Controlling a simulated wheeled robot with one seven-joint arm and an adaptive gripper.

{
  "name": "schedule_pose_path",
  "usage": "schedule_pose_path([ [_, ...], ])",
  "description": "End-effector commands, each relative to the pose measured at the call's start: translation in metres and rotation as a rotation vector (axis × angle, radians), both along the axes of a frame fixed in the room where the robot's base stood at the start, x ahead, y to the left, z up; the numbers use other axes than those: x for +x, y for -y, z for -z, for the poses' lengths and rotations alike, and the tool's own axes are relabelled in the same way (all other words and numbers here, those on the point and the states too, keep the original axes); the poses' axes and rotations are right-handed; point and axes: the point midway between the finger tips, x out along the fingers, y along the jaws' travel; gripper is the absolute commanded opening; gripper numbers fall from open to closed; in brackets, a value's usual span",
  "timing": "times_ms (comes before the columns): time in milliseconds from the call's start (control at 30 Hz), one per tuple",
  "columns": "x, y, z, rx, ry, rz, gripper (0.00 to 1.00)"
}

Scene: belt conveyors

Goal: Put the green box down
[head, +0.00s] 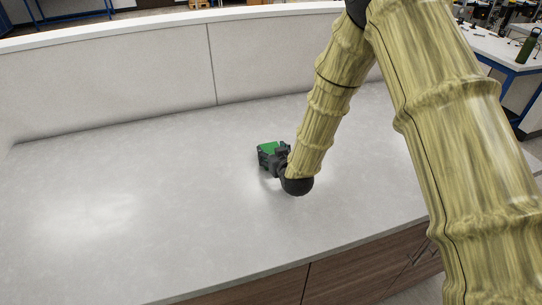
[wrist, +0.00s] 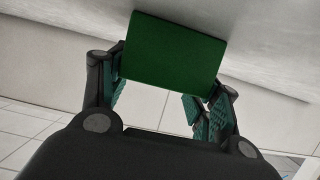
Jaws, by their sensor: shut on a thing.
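The green box (head: 268,148) is held in my gripper (head: 270,157) over the light grey counter (head: 120,200) in the head view. Only part of the box shows there, beside the dark fingers. In the wrist view the flat green face of the box (wrist: 174,52) fills the space between the two fingers of my gripper (wrist: 165,82). The fingers are shut on its left and right sides. The box looks low and close to the counter; I cannot tell whether it touches it.
The counter is bare and clear to the left of my gripper. A pale upright panel (head: 110,88) runs along its back edge. The wooden front (head: 345,275) drops at the near edge. A green bottle (head: 528,46) stands on a separate table at the far right.

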Motion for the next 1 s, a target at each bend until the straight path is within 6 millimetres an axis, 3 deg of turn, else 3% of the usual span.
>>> schedule_pose_path([
  [367,0.001,0.0,-0.007,0.001,0.002,0.0,0.26],
  [700,0.0,0.0,-0.036,0.001,0.004,0.0,0.26],
  [1000,-0.069,-0.002,-0.038,0.0,0.001,-0.001,0.26],
])
